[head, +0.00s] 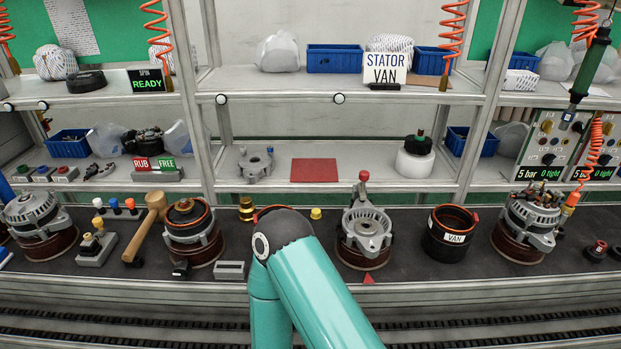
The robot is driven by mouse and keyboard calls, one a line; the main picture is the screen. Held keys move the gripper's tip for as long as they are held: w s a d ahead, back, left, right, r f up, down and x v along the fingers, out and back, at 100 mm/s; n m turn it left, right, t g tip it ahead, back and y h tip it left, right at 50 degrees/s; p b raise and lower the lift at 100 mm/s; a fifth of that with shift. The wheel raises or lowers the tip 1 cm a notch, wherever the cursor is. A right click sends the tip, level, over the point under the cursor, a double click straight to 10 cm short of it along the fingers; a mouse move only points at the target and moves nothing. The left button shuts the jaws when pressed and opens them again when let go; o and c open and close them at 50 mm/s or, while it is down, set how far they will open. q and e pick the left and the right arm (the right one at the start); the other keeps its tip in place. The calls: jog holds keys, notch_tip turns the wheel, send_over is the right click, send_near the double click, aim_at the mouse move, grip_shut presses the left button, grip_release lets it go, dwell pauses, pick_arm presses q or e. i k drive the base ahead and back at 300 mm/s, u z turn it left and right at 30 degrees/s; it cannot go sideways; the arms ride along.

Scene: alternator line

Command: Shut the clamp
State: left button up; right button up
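What looks like the clamp is an upright lever with a red knob (363,176), in the head view right of the middle. It stands at the back of a grey metal housing (366,229) that sits on a brown ring-shaped base (362,258). The lever points up; the clamp's foot is too small to make out. A teal arm of mine rises from the bottom edge and bends at a dark joint left of this housing. Neither gripper shows in the view, so their fingers cannot be seen.
A wooden mallet (153,215) leans by another unit (191,232) on the left. A red triangle (368,278) marks the bench front. My arm hides part of the bench.

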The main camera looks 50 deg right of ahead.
aim_at(364, 176)
jog(key=u, duration=0.1)
jog(key=k, duration=1.7)
jog(key=z, duration=0.75)
jog(key=i, duration=0.9)
jog(key=z, duration=0.1)
